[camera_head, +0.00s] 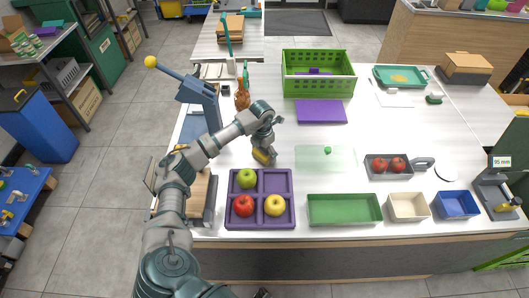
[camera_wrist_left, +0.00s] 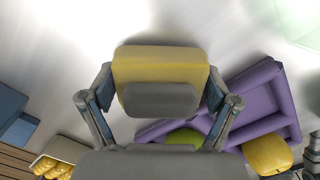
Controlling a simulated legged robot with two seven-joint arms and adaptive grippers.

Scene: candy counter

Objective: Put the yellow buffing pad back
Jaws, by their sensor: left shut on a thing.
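The yellow buffing pad (camera_wrist_left: 160,66) is a yellow block with a grey part on its near side. In the left wrist view it sits between the two fingers of my left gripper (camera_wrist_left: 158,98), which is shut on it. In the head view my left gripper (camera_head: 265,152) is over the white counter, just behind the purple divided tray. The pad (camera_head: 263,158) shows there as a small yellow patch under the gripper, partly hidden by it. I cannot tell whether the pad touches the counter.
The purple tray (camera_head: 261,199) holds green, red and yellow apples; its back right compartment is empty. A translucent green board (camera_head: 310,159), a green tray (camera_head: 344,209) and a grey tray of tomatoes (camera_head: 375,176) lie to the right. A purple mat (camera_head: 321,111) and green crate (camera_head: 317,88) are behind.

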